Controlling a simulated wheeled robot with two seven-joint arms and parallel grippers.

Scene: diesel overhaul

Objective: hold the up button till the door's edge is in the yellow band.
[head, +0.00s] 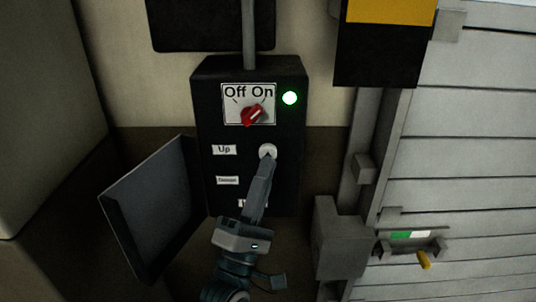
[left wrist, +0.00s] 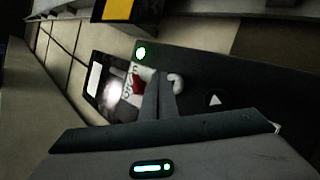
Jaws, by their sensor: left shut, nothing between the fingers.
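The black control box (head: 296,140) on the wall has a white round button (head: 267,150) beside the "Up" label (head: 224,150). My left gripper (head: 268,163) is shut and empty, its fingertips at the lower edge of that button; whether it is pressed in cannot be told. In the left wrist view the closed fingers (left wrist: 159,82) end beside the white button (left wrist: 177,82). The grey slatted door (head: 470,130) is at the right; its bottom edge is not clearly seen. A yellow band (head: 390,10) sits above a black part at the top. My right gripper is not in view.
The box's red switch (head: 252,115) lies under "Off On", and a green lamp (head: 290,98) is lit. An open grey cover (head: 155,208) sticks out left of the box. A bracket with a yellow-tipped lever (head: 424,260) is on the door at lower right.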

